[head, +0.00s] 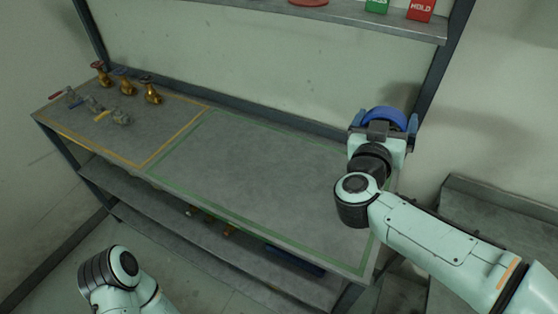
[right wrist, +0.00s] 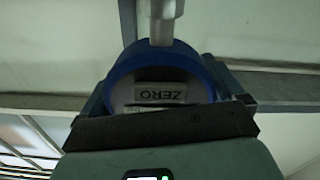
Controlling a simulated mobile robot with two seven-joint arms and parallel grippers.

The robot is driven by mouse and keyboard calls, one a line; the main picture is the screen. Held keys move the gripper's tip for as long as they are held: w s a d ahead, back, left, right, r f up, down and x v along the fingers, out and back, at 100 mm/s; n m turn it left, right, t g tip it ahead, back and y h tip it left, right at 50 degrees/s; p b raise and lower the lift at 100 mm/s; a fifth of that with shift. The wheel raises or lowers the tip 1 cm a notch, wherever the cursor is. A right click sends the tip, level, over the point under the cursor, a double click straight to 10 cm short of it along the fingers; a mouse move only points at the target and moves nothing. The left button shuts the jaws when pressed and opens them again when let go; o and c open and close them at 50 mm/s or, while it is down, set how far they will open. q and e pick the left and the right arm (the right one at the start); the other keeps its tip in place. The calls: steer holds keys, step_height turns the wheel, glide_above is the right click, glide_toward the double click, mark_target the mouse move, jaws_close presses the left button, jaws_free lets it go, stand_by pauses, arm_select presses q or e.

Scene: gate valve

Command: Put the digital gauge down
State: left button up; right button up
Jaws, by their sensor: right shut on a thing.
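The digital gauge (head: 384,116) has a round blue rim and is between the fingers of my right gripper (head: 385,121), over the bench's right back end. In the right wrist view the gauge (right wrist: 207,75) shows its blue rim, a grey stem at the top and an upside-down ZERO label. My right gripper (right wrist: 160,118) is shut on it. I cannot tell the gap between gauge and bench. Only a part of my left arm shows at the lower left of the head view; its gripper is out of view.
The grey bench (head: 235,165) has a clear green-outlined area in the middle and right. Several brass and grey valves (head: 150,92) stand in the yellow-outlined area at the left. A shelf (head: 340,18) with a red HOLD box (head: 421,9) and a green box (head: 377,6) hangs above.

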arm_select(q)
steer(key=shift+s+f+b, duration=0.35)
steer(key=shift+f+b, duration=0.4)
steer(key=shift+f, duration=0.1)
steer(key=shift+s+f+b, duration=0.3)
steer(key=shift+f+b, duration=0.45)
steer(key=shift+f, duration=0.1)
steer(key=shift+s+f+b, duration=0.35)
steer(key=shift+f+b, duration=0.4)
steer(key=shift+f, duration=0.1)
arm_select(e)
step_height(320, 180, down, 20)
steer(key=shift+r, duration=0.15)
steer(key=o, duration=1)
steer(key=shift+f, duration=0.2)
steer(key=shift+c, duration=0.2)
arm_select(q)
steer(key=shift+f, duration=0.1)
arm_select(e)
steer(key=shift+r, duration=0.1)
